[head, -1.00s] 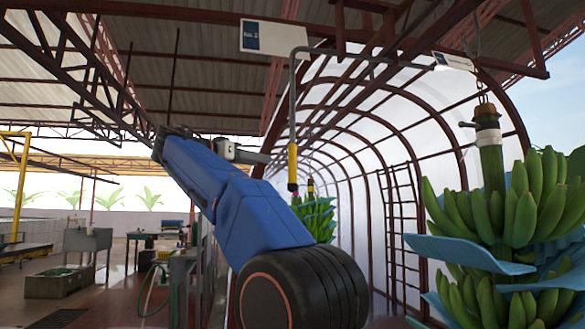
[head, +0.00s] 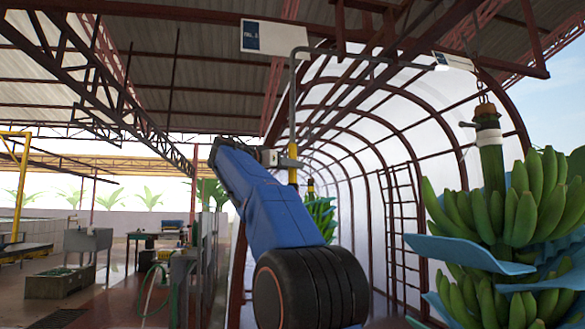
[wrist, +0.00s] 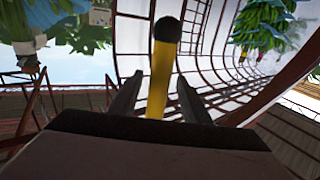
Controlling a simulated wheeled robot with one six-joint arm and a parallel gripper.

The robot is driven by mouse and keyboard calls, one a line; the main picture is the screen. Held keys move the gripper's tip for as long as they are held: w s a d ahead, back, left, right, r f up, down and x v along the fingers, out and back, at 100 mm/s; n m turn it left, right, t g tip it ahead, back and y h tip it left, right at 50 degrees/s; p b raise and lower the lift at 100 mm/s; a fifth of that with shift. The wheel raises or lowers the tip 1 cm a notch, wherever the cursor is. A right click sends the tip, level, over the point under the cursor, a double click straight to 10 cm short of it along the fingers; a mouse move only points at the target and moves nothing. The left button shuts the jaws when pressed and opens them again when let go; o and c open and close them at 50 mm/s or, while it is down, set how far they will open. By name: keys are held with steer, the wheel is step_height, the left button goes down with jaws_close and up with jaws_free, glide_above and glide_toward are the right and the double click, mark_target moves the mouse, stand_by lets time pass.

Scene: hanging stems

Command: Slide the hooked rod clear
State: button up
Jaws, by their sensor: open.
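The hooked rod (head: 292,100) is a thin grey bar. It runs upright, bends near the top and reaches right to a tip close to the white tag by the banana stem. Its lower end has a yellow grip (head: 293,176) with a black end cap, clear in the wrist view (wrist: 160,80). My gripper (head: 285,158) is at the yellow grip. In the wrist view the two fingers of my open gripper (wrist: 159,82) stand on either side of the grip, with gaps showing. Whether the rod's far tip is hooked on anything I cannot tell.
A banana stem (head: 489,140) with green bunches and blue sheets (head: 470,252) hangs at right. A white sign (head: 275,38) hangs from the beam beside the rod's bend. Another hanging bunch (head: 320,212) is behind my arm. Sinks and tables stand far left.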

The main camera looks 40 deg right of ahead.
steer(key=shift+d, duration=0.8)
jaws_close()
steer(key=w+a, duration=0.7)
steer(key=a, duration=0.4)
steer(key=shift+a, duration=0.15)
jaws_free()
steer(key=shift+w+a, duration=0.1)
steer(key=shift+a, duration=0.05)
steer(key=a, duration=1.7)
steer(key=shift+s+a, duration=0.2)
steer(key=shift+s, duration=0.15)
